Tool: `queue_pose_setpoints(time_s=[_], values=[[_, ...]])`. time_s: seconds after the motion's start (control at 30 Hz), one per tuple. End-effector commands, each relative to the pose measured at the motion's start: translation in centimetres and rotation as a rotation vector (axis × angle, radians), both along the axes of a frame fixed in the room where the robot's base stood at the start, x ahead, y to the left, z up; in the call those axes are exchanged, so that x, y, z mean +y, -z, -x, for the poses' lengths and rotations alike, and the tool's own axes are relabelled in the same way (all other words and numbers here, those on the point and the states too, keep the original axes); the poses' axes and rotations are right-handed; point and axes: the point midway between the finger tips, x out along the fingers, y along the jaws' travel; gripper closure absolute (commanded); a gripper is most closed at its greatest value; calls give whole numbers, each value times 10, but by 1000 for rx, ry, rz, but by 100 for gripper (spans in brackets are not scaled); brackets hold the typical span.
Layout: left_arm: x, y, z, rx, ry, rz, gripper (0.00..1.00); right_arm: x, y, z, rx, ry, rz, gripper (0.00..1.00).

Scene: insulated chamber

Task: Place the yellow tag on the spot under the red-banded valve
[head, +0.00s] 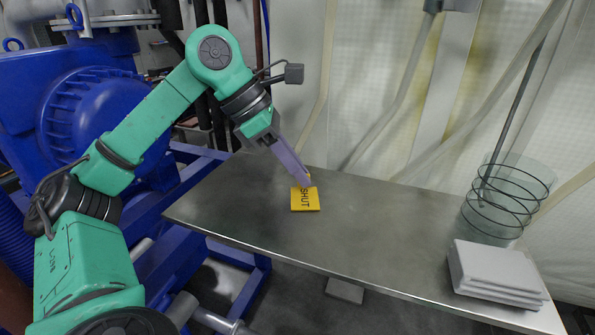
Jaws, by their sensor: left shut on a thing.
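The yellow tag (305,200), a small square with the dark word "SHUT" on it, is at the table's far left part. My left gripper (303,182) comes down from the upper left and is shut on the tag's far edge. I cannot tell whether the tag touches the table top or is held just above it. No red-banded valve and no marked spot are clearly visible in the head view. My right gripper is not in view.
The metal table (370,235) is clear in the middle. A stack of white slabs (495,268) and a clear cylinder with dark rings (500,200) stand at its right end. Large blue machinery (75,95) fills the left. A pale quilted wall is behind.

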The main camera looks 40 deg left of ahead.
Motion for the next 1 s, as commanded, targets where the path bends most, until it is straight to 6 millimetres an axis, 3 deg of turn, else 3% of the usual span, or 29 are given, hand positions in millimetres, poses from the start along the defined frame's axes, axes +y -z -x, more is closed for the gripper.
queue_pose_setpoints(time_s=[0.1,0.13,0.2,0.47,0.6,0.73,1.0], values=[[0,4,0,0,0,0,100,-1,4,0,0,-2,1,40],[0,3,0,0,1,0,79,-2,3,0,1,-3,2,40],[0,2,0,0,1,0,57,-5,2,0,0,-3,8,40],[0,2,0,0,0,0,57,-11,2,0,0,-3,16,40],[2,-7,1,-4,0,1,57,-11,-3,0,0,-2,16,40],[14,-32,11,-5,-1,3,57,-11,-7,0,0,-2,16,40],[43,-96,37,0,-4,0,57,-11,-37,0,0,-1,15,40]])
